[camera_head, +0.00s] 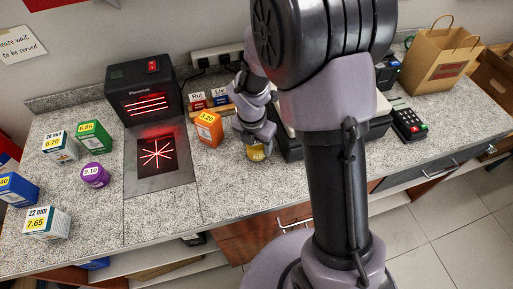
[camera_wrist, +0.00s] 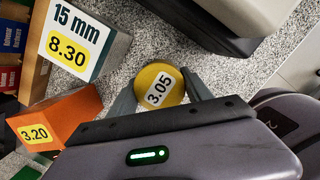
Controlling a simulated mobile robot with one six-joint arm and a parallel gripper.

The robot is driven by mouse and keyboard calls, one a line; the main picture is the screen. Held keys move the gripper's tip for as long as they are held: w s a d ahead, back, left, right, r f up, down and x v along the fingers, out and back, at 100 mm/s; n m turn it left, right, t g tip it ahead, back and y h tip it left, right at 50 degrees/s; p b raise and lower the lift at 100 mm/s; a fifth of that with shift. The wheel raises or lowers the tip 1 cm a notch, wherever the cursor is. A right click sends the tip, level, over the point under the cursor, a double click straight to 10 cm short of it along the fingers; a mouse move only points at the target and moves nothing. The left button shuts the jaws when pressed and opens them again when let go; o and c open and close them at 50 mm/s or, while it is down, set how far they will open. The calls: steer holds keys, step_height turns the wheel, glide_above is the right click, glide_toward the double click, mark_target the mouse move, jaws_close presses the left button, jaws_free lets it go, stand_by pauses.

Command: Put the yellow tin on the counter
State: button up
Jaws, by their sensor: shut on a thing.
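The yellow tin (camera_head: 256,153) is a small round tin at the middle of the counter (camera_head: 225,185), just right of an orange box. In the wrist view the tin (camera_wrist: 158,84) shows its round yellow top with a white 3.05 label. My gripper (camera_wrist: 160,94) is shut on it, with one grey finger on each side. In the head view my gripper (camera_head: 256,138) is above the tin and partly covers it. The tin looks low over or on the counter; I cannot tell whether its base touches.
The orange 3.20 box (camera_head: 208,129) stands close left, and a white 15 mm box (camera_wrist: 82,42) is near in the wrist view. A black scanner (camera_head: 143,91) stands left, a card terminal (camera_head: 408,124) right. The counter front between the scanner plate and my arm is clear.

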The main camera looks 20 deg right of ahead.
steer(key=shift+f, duration=0.9)
steer(key=shift+r, duration=0.2)
steer(key=o, duration=1.5)
steer(key=shift+f, duration=0.15)
steer(key=shift+o, duration=0.2)
